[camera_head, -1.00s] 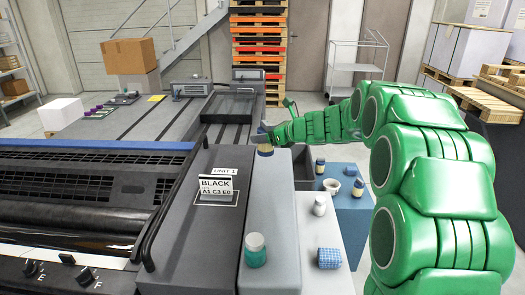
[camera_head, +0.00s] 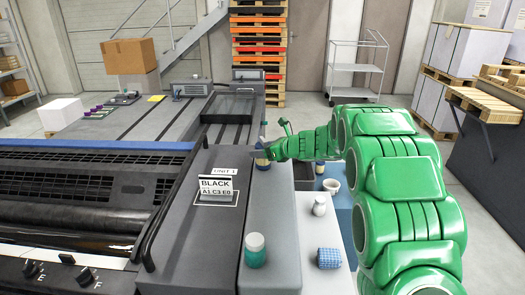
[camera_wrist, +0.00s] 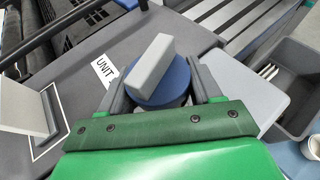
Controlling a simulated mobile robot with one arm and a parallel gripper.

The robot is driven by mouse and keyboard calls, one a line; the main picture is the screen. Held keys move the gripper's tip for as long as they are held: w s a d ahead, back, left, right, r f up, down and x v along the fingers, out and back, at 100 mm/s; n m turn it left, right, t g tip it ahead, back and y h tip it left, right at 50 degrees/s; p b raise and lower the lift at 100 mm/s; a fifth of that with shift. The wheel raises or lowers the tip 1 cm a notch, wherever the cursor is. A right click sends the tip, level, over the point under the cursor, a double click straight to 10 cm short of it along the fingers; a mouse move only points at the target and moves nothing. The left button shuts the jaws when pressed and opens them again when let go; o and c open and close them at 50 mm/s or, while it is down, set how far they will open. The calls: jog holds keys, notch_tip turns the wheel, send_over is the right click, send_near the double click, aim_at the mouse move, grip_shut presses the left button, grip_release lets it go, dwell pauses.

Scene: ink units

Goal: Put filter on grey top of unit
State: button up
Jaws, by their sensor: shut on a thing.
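The filter (camera_wrist: 178,85) has a round blue cap with a grey bar-shaped handle across it. My gripper (camera_wrist: 163,92) is shut on it, with one finger on each side in the wrist view. In the head view the filter (camera_head: 262,163) is small and partly covered by my gripper (camera_head: 263,146). It is upright at the far part of the grey top of the unit (camera_head: 270,205). I cannot tell whether its base touches the surface. The dark grey cover beside it carries a "UNIT 1" label (camera_head: 225,171) and a "BLACK" card (camera_head: 215,187).
The middle of the grey top is clear.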

jog(key=shift+f, duration=0.2)
jog(key=o, duration=1.1)
jog(key=shift+r, duration=0.2)
jog(key=v, duration=1.2)
jog(key=shift+s, duration=0.1)
